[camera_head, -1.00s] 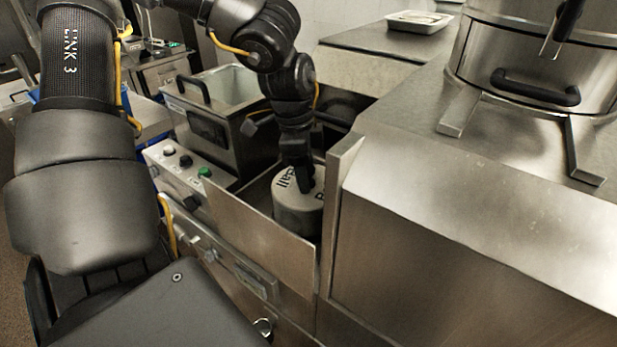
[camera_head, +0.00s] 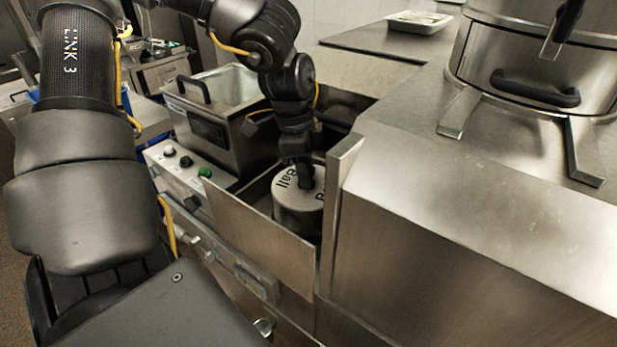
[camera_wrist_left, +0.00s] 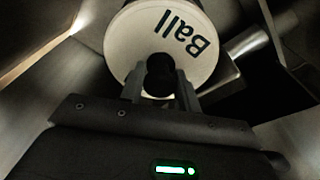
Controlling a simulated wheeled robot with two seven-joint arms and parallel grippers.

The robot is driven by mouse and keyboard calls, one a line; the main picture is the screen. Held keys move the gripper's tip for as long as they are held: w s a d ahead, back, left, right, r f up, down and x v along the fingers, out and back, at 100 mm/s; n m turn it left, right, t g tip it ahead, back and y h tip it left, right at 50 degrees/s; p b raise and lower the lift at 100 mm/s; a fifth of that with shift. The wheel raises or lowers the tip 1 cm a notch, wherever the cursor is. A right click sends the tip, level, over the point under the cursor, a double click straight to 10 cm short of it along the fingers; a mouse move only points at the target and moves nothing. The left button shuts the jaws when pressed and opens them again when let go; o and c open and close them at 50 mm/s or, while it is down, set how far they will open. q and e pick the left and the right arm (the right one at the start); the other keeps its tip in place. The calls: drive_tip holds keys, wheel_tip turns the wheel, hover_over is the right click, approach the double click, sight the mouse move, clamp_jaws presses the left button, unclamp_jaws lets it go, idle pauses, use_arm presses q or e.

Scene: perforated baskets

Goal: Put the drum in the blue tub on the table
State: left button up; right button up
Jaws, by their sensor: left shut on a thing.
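The drum (camera_head: 298,212) is a short grey cylinder with a pale top and black "Ball" lettering. It stands upright in a narrow metal recess, and its lower part is hidden by the front panel. My left gripper (camera_head: 305,183) reaches down onto the drum's top from above. In the left wrist view the drum's white top (camera_wrist_left: 130,42) fills the upper middle, and the left gripper (camera_wrist_left: 160,82) is shut on its dark central knob. Only blue patches (camera_head: 34,96) show behind my arm at the left; I cannot tell whether they are the blue tub. My right gripper is not seen.
A metal panel (camera_head: 262,235) walls the recess in front, and a steel counter (camera_head: 470,190) with a large pot (camera_head: 540,70) stands to its right. A fryer-like steel box (camera_head: 205,130) is to its left. A tray (camera_head: 418,21) lies on the back counter.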

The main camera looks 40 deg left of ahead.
use_arm(q)
drive_tip(key=shift+r, duration=0.2)
drive_tip(key=shift+r+p, duration=0.6)
drive_tip(key=shift+r, duration=0.4)
drive_tip(key=shift+r+p, duration=0.55)
drive_tip(key=shift+r, duration=0.55)
drive_tip(key=shift+r, duration=0.4)
wheel_tip(320, 180, up, 12)
drive_tip(key=p, duration=0.7)
hover_over(297, 192)
drive_tip(key=shift+f, duration=0.15)
